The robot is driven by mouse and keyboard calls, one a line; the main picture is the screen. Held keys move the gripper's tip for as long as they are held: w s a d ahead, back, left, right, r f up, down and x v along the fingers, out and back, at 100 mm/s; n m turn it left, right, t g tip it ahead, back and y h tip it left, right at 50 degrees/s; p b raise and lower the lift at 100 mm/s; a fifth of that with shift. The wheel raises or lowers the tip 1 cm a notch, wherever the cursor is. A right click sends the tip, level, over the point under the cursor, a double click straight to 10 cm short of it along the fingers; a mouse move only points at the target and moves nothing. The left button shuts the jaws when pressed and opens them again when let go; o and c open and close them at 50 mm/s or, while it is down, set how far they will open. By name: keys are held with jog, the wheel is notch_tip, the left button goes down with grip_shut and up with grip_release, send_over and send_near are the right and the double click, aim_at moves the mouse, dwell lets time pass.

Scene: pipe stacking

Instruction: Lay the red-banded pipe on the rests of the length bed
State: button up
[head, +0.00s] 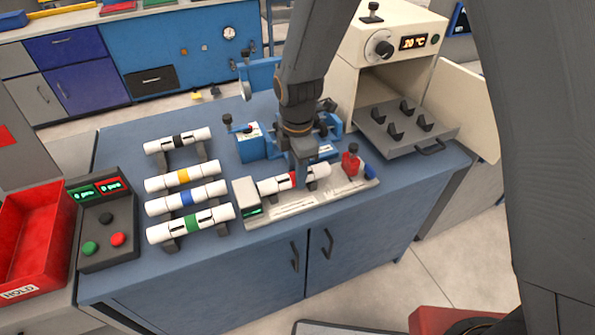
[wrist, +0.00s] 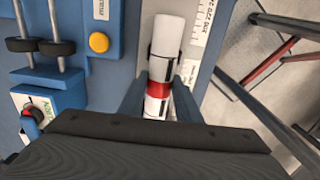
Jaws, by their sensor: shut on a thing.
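The red-banded pipe is white with a red band and dark marks; its left end (head: 270,186) shows in the head view, and it also shows in the wrist view (wrist: 167,45). My gripper (head: 299,178) is shut on it around the red band, with a finger on each side in the wrist view (wrist: 159,92). The pipe lies lengthwise along the length bed (head: 300,204), at or just above its rests. I cannot tell whether it touches them. The rests are mostly hidden by the pipe and my gripper.
A rack (head: 168,244) left of the bed holds several white pipes with black, yellow, blue and green bands. A red clamp (head: 351,164) stands at the bed's right end. Blue fixtures (head: 250,146) stand behind. An open oven with a pulled-out tray (head: 440,134) is at right.

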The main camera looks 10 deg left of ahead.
jog(key=shift+f, duration=0.25)
jog(key=o, duration=1.2)
jog(key=shift+c, duration=0.2)
jog(key=shift+r, duration=0.1)
jog(key=shift+r+b, duration=0.95)
jog(key=shift+r, duration=2.9)
jog(key=shift+d, duration=0.15)
